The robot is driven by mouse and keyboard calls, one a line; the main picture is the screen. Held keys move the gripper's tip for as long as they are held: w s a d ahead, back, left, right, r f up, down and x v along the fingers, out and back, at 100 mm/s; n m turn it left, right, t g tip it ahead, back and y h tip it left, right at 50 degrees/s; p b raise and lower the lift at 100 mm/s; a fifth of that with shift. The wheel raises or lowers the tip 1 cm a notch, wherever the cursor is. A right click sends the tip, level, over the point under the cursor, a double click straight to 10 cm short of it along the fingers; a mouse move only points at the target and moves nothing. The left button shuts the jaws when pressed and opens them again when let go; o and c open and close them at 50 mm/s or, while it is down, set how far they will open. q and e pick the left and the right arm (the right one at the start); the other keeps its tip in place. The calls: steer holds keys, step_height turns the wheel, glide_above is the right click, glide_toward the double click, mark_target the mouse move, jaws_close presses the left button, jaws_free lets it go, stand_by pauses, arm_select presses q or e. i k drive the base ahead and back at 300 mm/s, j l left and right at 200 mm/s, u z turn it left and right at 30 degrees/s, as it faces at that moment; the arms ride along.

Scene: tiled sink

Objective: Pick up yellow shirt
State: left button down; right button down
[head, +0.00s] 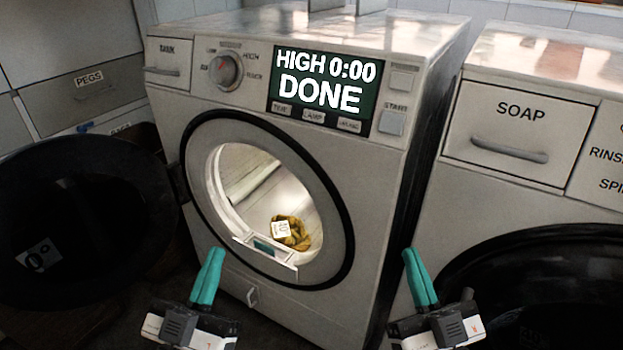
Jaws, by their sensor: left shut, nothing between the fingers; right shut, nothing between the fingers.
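The yellow shirt (299,241) lies crumpled at the bottom of the lit drum of the front-loading machine (399,160), with a small white tag on it. The machine's round dark door (82,221) stands open to the left. My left gripper (212,251) is shut and empty, in front of the machine below and left of the opening. My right gripper (410,251) is shut and empty, in front of the machine's right edge. Both are apart from the shirt.
The machine's display (325,88) reads "HIGH 0:00 DONE". A second machine (541,185) with a soap drawer (516,136) stands at the right. Drawers, one labelled "PEGS" (88,79), are at the left. The opening's lower rim carries a light ledge (265,250).

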mark_target(289, 232)
steer(key=z, duration=0.25)
steer(key=j+z, duration=0.5)
steer(key=k+j+z, duration=0.1)
steer(key=j+z, duration=0.35)
steer(key=i+j+z, duration=0.15)
steer(key=j, duration=0.7)
steer(key=j+z, duration=0.2)
steer(key=j, duration=0.6)
steer(key=i, duration=0.1)
